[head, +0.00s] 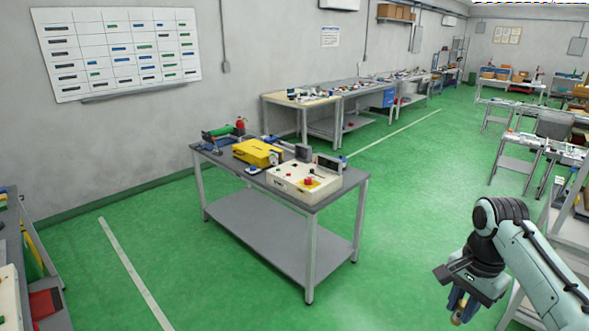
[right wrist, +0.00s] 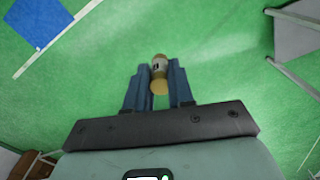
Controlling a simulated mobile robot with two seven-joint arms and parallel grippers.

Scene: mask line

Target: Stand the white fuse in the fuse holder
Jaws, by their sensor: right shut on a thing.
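My right gripper (head: 460,305) hangs over the green floor at the lower right of the head view. In the right wrist view its blue fingers (right wrist: 159,66) are shut on a small fuse (right wrist: 159,72). The fuse has brass-coloured end caps and a pale body with a dark mark. One cap faces the wrist camera. In the head view a brass-coloured end of the fuse (head: 456,319) shows below the fingers. I cannot make out a fuse holder in either view. My left gripper is not in view.
A grey workbench (head: 270,224) stands mid-view, bearing a yellow box (head: 258,152) and a cream control box (head: 303,180) with a red button. More benches line the wall and the right side. Another bench edge shows at far left. Green floor is clear between them.

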